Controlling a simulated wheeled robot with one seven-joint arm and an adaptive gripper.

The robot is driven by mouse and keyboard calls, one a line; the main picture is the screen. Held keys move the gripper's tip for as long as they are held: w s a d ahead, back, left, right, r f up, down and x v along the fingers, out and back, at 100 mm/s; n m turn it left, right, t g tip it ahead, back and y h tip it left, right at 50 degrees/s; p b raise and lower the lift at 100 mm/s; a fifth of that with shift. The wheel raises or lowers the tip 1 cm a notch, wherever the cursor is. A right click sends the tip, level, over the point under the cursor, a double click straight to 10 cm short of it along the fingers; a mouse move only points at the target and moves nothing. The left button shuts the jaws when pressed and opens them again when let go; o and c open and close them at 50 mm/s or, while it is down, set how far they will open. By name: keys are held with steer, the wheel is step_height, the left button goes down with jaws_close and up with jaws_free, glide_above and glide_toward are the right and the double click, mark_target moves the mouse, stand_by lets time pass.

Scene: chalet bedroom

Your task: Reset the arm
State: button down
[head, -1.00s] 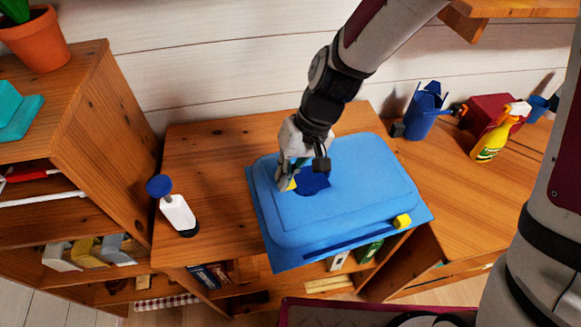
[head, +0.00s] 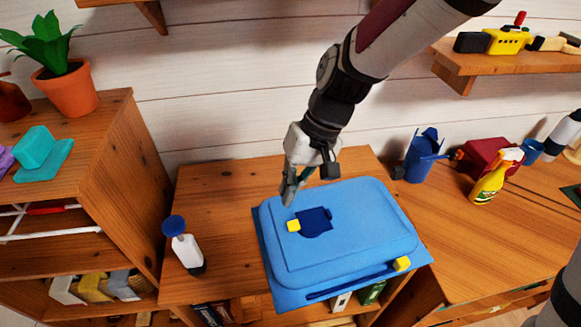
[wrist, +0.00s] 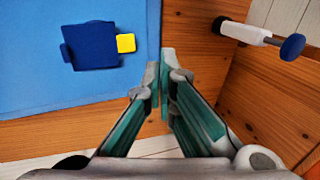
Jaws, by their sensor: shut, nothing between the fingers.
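My gripper (head: 287,200) is above the wooden desk, just beyond the back left corner of a blue case (head: 350,225). Its fingers point down. In the wrist view my gripper (wrist: 167,58) shows its two fingertips together with nothing between them. The case lies flat and has a dark blue patch (head: 316,222) on its top with a small yellow block (head: 293,226) at the patch's left edge. The patch (wrist: 90,46) and yellow block (wrist: 126,43) also show in the wrist view, apart from the fingers.
A wooden shelf unit (head: 125,190) with a potted plant (head: 68,88) is at the left. A yellow spray bottle (head: 490,182) and blue container (head: 420,160) stand at the right. A wall shelf (head: 460,62) is above.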

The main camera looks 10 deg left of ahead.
steer(key=shift+d+r, duration=0.1)
steer(key=shift+r, duration=2.7)
steer(key=s+d+r+m+t+h, duration=0.1)
steer(key=s+d+r+t, duration=0.1)
steer(key=d, duration=0.5)
steer(key=s+d+r+m+t+h, duration=0.1)
steer(key=s+d+r+m+t, duration=0.1)
steer(key=s+d+r, duration=0.3)
steer(key=s+d+r+m+t+h, duration=0.1)
steer(key=s+d+r+t, duration=0.2)
steer(key=d, duration=0.8)
steer(key=shift+s+d+r+m+h, duration=0.25)
steer(key=shift+s+r+m+h, duration=0.05)
steer(key=shift+s+r, duration=0.4)
